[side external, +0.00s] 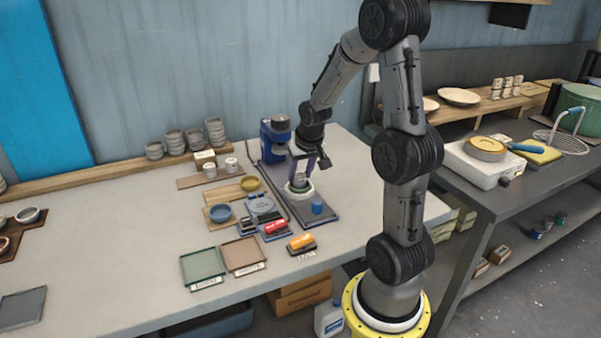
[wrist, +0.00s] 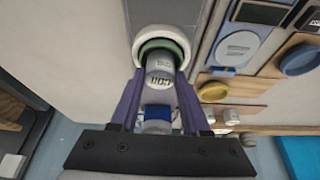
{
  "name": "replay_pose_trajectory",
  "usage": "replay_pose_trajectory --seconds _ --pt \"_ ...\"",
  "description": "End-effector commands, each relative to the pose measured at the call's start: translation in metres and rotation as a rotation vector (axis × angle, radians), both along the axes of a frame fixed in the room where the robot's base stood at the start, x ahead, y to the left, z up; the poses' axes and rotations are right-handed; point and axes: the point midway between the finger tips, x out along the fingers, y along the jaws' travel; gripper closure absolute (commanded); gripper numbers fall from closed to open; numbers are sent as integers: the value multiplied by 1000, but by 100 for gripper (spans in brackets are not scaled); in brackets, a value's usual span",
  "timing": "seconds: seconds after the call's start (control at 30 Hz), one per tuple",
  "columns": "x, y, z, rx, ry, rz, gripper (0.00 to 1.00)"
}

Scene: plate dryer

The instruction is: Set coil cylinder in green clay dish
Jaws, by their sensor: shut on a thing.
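The coil cylinder (wrist: 160,75) is grey-white with a dark "COIL" label. It is between the two purple fingers of my gripper (wrist: 160,84), which is shut on it. A round green dish (wrist: 178,46) sits inside a thick white ring (wrist: 140,40), and the cylinder's far end overlaps the dish in the wrist view. In the side view, my gripper (side external: 304,168) points down over the white ring (side external: 299,195), with the cylinder (side external: 299,180) upright at its opening. I cannot tell whether its base touches the dish.
A blue machine (side external: 272,145) stands behind the dish on the dark tray (side external: 325,218). A small blue cylinder (side external: 317,207) stands in front. A blue dish (side external: 220,213) and a yellow dish (side external: 250,184) lie to the left. The far-left bench has free room.

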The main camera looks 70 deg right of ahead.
Motion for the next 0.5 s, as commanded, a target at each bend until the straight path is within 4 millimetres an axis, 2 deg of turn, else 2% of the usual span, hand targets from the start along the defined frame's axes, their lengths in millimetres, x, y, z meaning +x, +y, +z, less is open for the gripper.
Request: replay_pose_trajectory --seconds 0.5 --pt "0 0 -7 0 -1 -1 100"
